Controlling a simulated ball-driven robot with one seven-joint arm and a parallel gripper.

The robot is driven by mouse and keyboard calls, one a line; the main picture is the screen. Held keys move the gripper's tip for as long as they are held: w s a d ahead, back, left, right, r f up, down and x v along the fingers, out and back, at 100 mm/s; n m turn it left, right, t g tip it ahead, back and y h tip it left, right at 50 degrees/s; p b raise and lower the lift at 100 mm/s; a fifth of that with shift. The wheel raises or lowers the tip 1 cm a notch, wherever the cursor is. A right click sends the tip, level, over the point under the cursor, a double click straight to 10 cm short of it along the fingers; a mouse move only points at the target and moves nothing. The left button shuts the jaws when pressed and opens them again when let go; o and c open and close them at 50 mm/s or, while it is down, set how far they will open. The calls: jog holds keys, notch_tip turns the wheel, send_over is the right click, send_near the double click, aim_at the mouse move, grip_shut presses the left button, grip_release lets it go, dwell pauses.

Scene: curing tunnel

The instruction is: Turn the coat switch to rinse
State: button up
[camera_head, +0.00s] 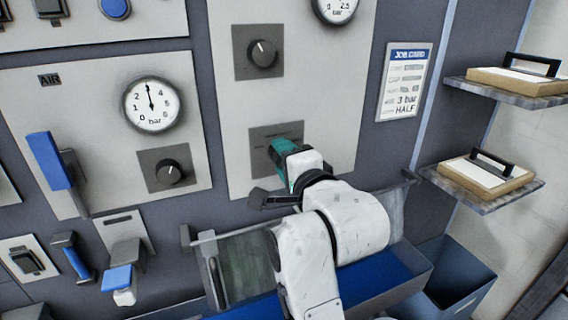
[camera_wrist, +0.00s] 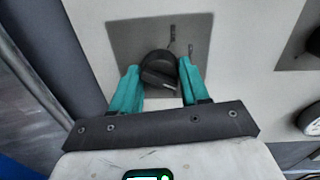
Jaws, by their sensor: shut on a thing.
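The coat switch is a black round knob (camera_wrist: 160,80) on a dark grey square plate (camera_wrist: 130,38), which sits on a pale panel. In the head view the same plate (camera_head: 262,134) shows, but its knob is hidden behind my gripper (camera_head: 283,158). In the wrist view my gripper (camera_wrist: 158,68) has its two teal fingers on either side of the knob, shut on it. Small dark labels (camera_wrist: 190,50) lie beyond the knob on the plate; they are too blurred to read.
Another knob (camera_head: 263,53) sits above on the same panel, and a third (camera_head: 169,171) under a gauge (camera_head: 152,104) at left. A blue lever (camera_head: 48,160) sticks out further left. A job card (camera_head: 404,82) and two shelves (camera_head: 484,189) are at right. A blue-floored trough (camera_head: 385,272) lies below.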

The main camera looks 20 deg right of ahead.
jog(key=shift+d+m+y+b, duration=0.1)
jog(key=shift+m+y+b, duration=0.35)
jog(key=shift+m, duration=1.35)
jog(key=shift+m+y+b, duration=0.1)
jog(key=shift+m+b, duration=0.65)
jog(key=shift+m, duration=1.05)
jog(key=o, duration=1)
jog(key=shift+o, duration=0.2)
jog(key=s, duration=1)
jog(key=shift+s+d+r, duration=0.25)
jog(key=shift+s+d, duration=0.05)
jog(key=shift+s, duration=0.1)
